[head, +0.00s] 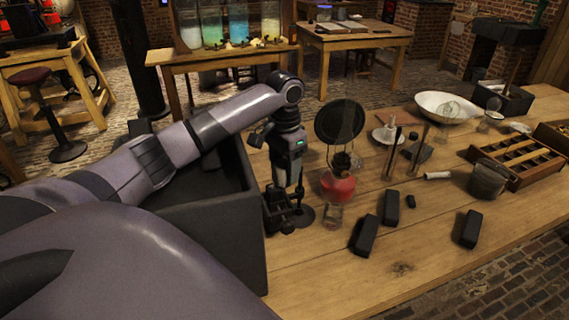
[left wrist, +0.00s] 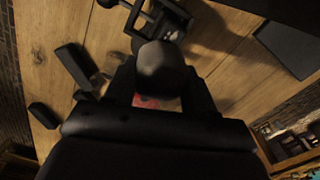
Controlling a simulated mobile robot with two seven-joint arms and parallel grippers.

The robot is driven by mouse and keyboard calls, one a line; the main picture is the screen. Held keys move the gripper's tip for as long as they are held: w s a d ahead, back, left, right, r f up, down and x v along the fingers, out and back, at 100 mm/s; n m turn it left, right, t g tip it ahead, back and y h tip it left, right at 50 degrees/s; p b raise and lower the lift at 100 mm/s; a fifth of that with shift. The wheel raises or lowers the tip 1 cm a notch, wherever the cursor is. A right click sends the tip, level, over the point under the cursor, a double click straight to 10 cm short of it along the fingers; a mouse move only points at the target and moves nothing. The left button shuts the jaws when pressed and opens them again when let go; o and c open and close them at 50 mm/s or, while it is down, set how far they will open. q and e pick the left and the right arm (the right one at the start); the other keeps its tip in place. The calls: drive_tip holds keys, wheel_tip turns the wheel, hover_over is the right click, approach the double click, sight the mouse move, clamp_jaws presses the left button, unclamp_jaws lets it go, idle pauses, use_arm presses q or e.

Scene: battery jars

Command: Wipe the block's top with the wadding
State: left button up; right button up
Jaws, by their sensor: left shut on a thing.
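My left gripper (head: 284,214) points down low over the table, just right of the large dark crate. In the left wrist view its fingers (left wrist: 162,88) are shut on a dark, rounded lump, which looks like the wadding (left wrist: 164,66). The lump is hard to make out in the head view. Black blocks lie apart on the table: one (head: 367,234) near the middle, one (head: 391,208) just behind it and one (head: 470,229) farther right. I cannot tell which is the task's block. My right gripper is in neither view.
A red-based lamp (head: 338,187) with a round dark disc stands close right of the gripper. The dark crate (head: 212,235) is at its left. A wooden compartment tray (head: 520,160) and a white bowl (head: 447,107) stand farther right. The front wood is mostly clear.

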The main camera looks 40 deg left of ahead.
use_arm(q)
drive_tip(key=shift+f, duration=0.35)
drive_tip(key=shift+s, duration=0.1)
